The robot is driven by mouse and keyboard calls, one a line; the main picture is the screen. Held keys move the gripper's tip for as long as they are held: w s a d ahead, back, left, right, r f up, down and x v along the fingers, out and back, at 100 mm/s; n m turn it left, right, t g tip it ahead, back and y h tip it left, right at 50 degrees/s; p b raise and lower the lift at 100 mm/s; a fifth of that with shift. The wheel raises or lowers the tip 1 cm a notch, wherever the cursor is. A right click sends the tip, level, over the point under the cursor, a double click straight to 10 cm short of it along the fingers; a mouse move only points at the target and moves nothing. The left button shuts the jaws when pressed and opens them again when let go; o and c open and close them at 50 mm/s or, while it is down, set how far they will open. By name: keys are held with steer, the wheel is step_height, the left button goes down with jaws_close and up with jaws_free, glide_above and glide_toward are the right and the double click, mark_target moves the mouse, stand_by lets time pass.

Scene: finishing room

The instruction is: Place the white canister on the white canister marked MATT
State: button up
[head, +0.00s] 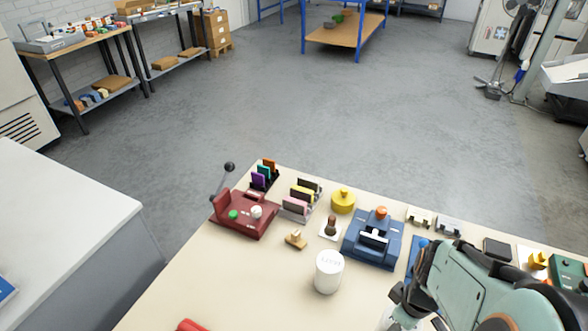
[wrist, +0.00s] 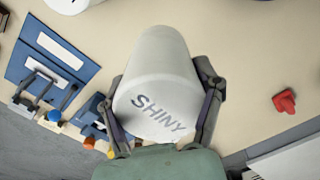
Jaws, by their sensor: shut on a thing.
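My gripper (wrist: 162,78) is shut on a white canister (wrist: 165,65) marked SHINY, with one finger on each side of it in the wrist view. In the head view my gripper (head: 407,290) is at the lower right, and the held canister is mostly hidden or out of frame. Another white canister (head: 328,271) stands upright on the table, left of my gripper. Its top carries faint lettering, too small to read surely. A white rounded thing (wrist: 67,5), cut off at the top left of the wrist view, may be this canister.
Behind the standing canister are a blue device (head: 373,240), a small brown-knobbed stamp (head: 331,228) and a yellow pot (head: 343,200). A dark red press (head: 243,215) stands to the left. A red object (wrist: 285,102) lies nearby.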

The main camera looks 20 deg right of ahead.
steer(key=shift+a+r+m, duration=0.2)
steer(key=shift+r+m, duration=0.9)
steer(key=shift+r, duration=0.15)
steer(key=w+a+r+n, duration=0.2)
steer(key=w+a+r, duration=0.45)
steer(key=r, duration=0.35)
glide_above(331, 261)
steer(key=shift+f, duration=6.75)
steer(key=shift+f, duration=0.1)
steer(key=o, duration=1.2)
steer(key=shift+o, duration=0.2)
